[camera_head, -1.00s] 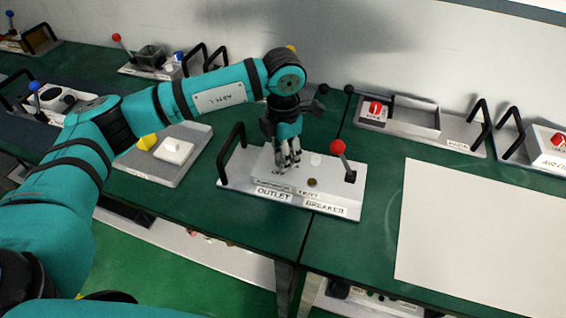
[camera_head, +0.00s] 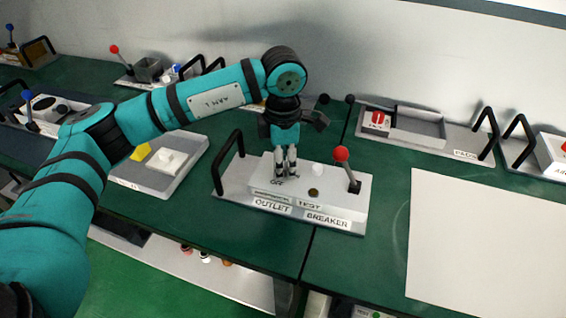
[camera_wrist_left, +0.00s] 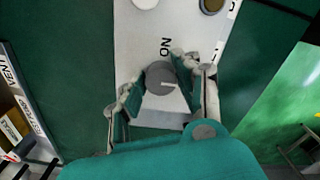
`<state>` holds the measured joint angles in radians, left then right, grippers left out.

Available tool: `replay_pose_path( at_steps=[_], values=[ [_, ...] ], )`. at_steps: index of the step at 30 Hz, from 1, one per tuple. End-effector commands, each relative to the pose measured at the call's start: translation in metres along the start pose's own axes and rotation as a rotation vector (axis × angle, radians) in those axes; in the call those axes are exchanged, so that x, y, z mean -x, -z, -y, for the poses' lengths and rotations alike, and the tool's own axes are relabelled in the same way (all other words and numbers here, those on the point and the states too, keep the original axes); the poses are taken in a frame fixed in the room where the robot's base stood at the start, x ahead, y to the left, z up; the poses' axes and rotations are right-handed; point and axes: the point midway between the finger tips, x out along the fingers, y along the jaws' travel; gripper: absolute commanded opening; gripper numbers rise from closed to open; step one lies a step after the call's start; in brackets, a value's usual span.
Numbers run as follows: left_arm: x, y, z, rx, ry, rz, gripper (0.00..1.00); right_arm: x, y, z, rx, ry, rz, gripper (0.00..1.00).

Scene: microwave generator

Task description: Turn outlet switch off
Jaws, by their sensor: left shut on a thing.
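The outlet panel (camera_head: 240,187) is a pale box on the green bench, with OUTLET, TEST and BREAKER labels along its front. The outlet switch (camera_wrist_left: 160,78) is a round grey knob with a short white line, in the left wrist view. An ON label (camera_wrist_left: 166,46) lies above it there; an OFF label (camera_head: 278,182) shows in front of my fingers in the head view. My left gripper (camera_head: 285,170) points down at the panel's left part. Its fingers (camera_wrist_left: 160,88) are shut on the knob from both sides. The knob is hidden by them in the head view. My right gripper is out of view.
A red-topped breaker lever (camera_head: 342,154) stands at the panel's right, beside a white button (camera_head: 317,169). A black handle (camera_head: 229,160) rises at its left end. A tray (camera_head: 185,180) lies further left. A blank white sheet (camera_head: 490,240) lies right.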

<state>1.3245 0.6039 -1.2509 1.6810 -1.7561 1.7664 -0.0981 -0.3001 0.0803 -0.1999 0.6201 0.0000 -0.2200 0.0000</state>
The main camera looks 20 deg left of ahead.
Motion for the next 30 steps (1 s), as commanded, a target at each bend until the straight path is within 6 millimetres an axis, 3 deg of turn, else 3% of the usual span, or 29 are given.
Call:
replay_pose_path(
  at_steps=[5,6,11,22,30],
  values=[
    [0.001,0.0,0.0,0.0,-0.001,0.002,0.0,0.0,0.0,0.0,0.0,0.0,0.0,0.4],
    [0.001,-0.001,0.0,0.0,-0.001,0.002,0.33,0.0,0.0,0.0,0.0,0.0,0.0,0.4],
    [0.001,0.0,0.0,0.001,0.0,0.001,0.54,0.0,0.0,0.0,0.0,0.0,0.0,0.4],
    [0.006,0.0,0.0,0.002,-0.001,0.001,0.55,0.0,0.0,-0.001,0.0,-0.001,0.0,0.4],
    [0.057,-0.001,-0.001,0.001,-0.003,0.004,0.55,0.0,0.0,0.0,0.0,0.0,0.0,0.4]
  ],
)
